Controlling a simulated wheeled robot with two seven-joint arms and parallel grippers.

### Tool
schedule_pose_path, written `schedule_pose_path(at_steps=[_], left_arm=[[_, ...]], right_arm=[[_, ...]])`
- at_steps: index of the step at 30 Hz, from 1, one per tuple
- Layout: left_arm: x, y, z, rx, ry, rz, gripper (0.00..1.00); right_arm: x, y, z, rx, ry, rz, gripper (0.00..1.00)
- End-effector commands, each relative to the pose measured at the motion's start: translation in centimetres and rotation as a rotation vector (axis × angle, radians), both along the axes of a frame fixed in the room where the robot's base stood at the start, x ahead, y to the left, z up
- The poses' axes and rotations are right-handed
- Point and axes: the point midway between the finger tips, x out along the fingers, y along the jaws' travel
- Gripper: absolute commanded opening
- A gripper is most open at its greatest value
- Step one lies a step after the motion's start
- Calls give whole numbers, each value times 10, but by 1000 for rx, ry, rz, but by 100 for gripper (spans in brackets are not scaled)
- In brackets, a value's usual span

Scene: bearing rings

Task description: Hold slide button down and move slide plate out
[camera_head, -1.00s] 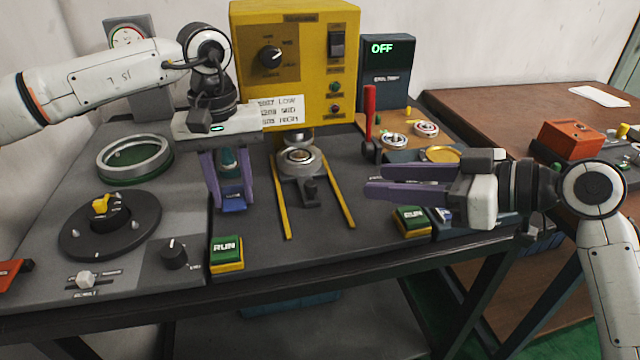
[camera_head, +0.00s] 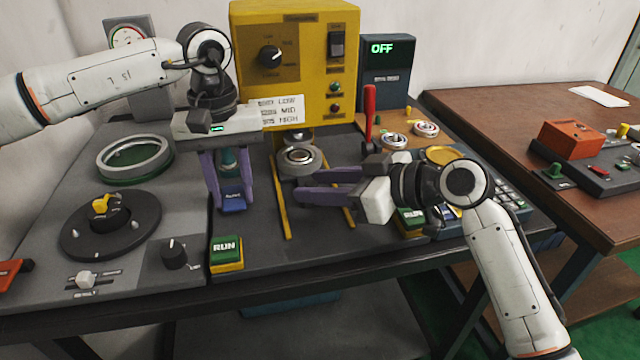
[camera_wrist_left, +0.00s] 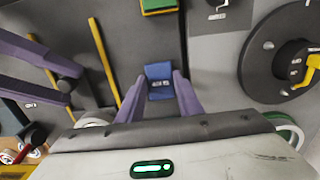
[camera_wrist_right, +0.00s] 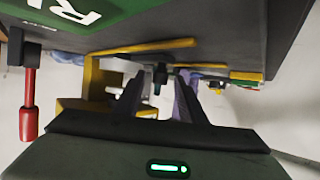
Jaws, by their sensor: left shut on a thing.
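The slide plate (camera_head: 300,163) is a grey plate with a round seat holding a metal ring. It sits between two yellow rails (camera_head: 281,205), under the yellow press. My right gripper (camera_head: 302,186) is open, its fingertips at the front of the plate, hiding the plate's handle in the head view. In the right wrist view a dark handle (camera_wrist_right: 160,76) shows between the fingertips; contact is unclear. The blue slide button (camera_head: 233,200) lies left of the rails. My left gripper (camera_head: 232,194) points down, shut on it; the button also shows in the left wrist view (camera_wrist_left: 159,82).
A green RUN button (camera_head: 226,250) is at the front left; another (camera_head: 411,217) is beside my right wrist. A red lever (camera_head: 369,115) stands behind my right gripper. The yellow press (camera_head: 295,60) rises at the back. The mat between the rails' front ends is clear.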

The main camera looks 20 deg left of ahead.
Motion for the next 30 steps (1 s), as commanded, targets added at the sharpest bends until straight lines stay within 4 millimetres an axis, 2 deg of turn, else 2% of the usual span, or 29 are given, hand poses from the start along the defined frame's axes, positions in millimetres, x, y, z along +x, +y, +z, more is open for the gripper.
schedule_pose_path(at_steps=[7,12,14,23,26,30], left_arm=[[-2,1,-3,3,8,1,12],[-1,1,-3,3,8,1,12],[-1,1,-3,4,7,1,12],[-1,1,-3,4,7,1,12],[-1,1,-3,4,6,2,12],[-1,2,-3,4,6,2,12]], right_arm=[[0,1,0,0,-1,0,35],[0,0,0,0,-1,0,7],[0,0,0,0,-1,0,0],[-4,-3,0,0,-2,1,0],[-12,-8,-1,0,-1,0,0],[-32,-22,-1,-1,-3,-1,0]])
